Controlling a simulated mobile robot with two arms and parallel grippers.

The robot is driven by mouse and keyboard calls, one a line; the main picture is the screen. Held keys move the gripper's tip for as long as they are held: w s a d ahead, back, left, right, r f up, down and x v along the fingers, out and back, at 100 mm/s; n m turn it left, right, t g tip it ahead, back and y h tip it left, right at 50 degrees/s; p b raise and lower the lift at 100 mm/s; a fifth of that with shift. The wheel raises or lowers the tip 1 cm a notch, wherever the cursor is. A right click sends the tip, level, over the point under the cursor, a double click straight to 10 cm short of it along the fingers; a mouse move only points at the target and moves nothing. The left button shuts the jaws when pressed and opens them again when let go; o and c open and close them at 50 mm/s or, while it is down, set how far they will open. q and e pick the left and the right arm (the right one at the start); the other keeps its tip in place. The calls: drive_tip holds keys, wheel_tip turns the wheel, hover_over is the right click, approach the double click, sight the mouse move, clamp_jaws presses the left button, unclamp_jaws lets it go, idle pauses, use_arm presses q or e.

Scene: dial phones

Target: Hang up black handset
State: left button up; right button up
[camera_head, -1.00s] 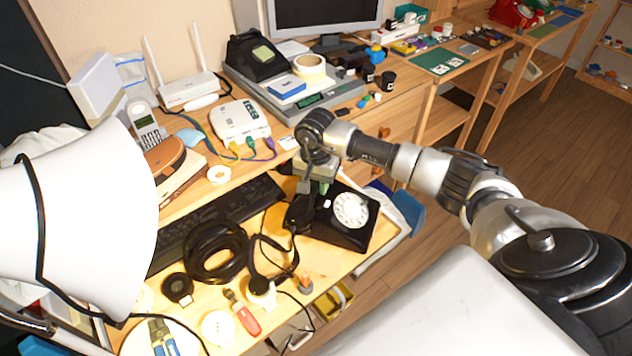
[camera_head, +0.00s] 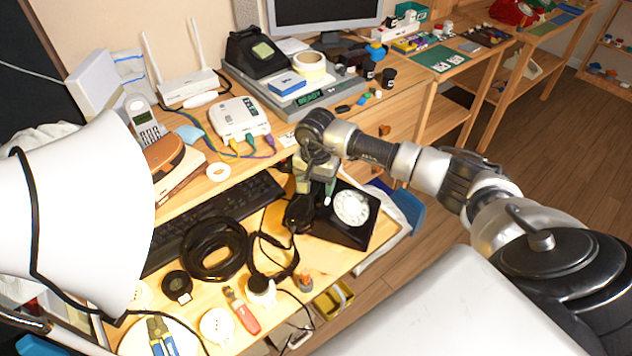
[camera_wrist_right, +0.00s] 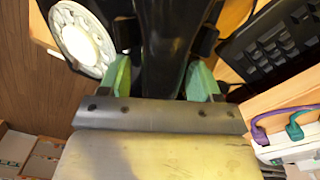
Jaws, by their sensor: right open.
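The black dial phone (camera_head: 356,232) with a white dial stands at the right end of the desk; the dial also shows in the wrist view (camera_wrist_right: 82,38). My right gripper (camera_head: 315,190) is over the phone's back left side. In the wrist view its green fingertips (camera_wrist_right: 160,78) are apart, with the black handset (camera_wrist_right: 165,45) between them. One rounded end of the handset (camera_head: 299,213) shows below the gripper in the head view, beside the phone. The gripper hides the rest, so I cannot tell whether it sits fully in the cradle. My left gripper is not in view.
A black keyboard (camera_head: 185,235), a coiled black cable (camera_head: 213,250) and a red-handled tool (camera_head: 243,315) lie left of the phone. A white lampshade (camera_head: 75,230) blocks the left.

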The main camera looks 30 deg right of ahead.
wheel_tip(320, 180, up, 11)
drive_tip(key=shift+f, duration=0.1)
idle(0.4)
drive_tip(key=shift+a, duration=0.1)
idle(0.3)
